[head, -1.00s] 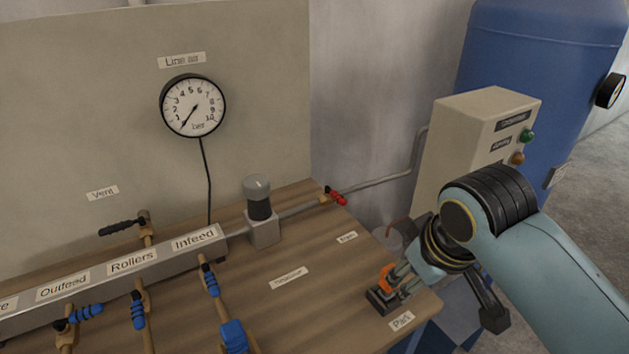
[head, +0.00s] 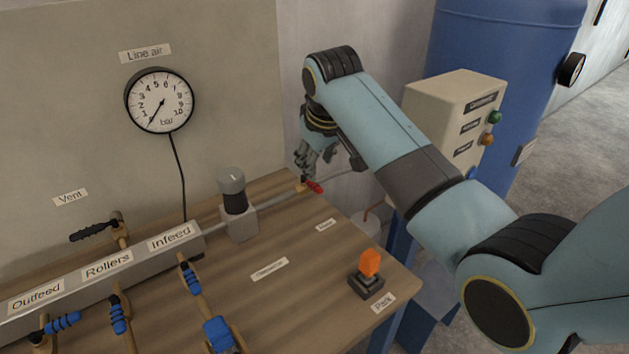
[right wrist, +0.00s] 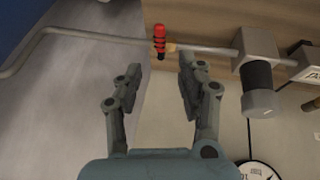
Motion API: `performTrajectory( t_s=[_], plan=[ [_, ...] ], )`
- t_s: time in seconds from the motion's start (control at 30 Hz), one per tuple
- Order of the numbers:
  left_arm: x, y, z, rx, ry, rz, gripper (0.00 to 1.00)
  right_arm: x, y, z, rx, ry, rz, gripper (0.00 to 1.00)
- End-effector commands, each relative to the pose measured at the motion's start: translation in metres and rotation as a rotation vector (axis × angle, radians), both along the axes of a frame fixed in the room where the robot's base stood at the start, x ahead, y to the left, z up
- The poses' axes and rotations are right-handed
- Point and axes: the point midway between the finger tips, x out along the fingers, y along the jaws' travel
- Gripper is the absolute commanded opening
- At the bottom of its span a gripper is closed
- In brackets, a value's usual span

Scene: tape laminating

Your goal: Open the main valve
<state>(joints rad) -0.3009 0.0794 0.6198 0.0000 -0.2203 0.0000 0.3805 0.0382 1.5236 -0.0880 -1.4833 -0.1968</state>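The main valve has a red lever (head: 313,187) on the grey pipe, near the back right edge of the bench. In the right wrist view the red lever (right wrist: 159,38) lies crosswise to the pipe. My right gripper (head: 316,158) hangs just above and behind the lever in the head view. In the right wrist view the right gripper (right wrist: 160,72) is open and empty, its two fingers apart, with the lever ahead of the gap between them. No contact with the lever shows. My left gripper is in neither view.
An orange piece (head: 370,263) stands in a black holder (head: 368,286) by the Park label. A dark-capped regulator (head: 236,200) sits on the pipe left of the valve. The Line air gauge (head: 160,100) reads near the low end. Blue-handled valves line the manifold (head: 115,268).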

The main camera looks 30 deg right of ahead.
Motion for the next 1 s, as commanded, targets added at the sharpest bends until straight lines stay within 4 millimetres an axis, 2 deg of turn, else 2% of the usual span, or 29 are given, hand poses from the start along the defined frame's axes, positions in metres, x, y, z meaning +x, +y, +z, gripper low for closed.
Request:
performTrajectory(
  t_s=[0.2,0.4,0.57,0.83,1.0],
  plan=[
    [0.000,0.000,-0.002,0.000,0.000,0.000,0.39,0.018,-0.006,-0.042,0.001,0.004,-0.001,0.39],
    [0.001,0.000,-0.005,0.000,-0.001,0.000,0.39,0.030,-0.010,-0.069,0.000,0.001,-0.001,0.39],
    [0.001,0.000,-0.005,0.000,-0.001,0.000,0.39,0.033,-0.011,-0.078,0.000,0.000,-0.001,0.39],
    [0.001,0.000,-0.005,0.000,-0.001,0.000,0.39,0.034,-0.011,-0.079,0.000,0.000,-0.001,0.39],
    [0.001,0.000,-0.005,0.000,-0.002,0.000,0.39,0.034,-0.011,-0.079,0.000,0.000,-0.001,0.17]
  ],
)
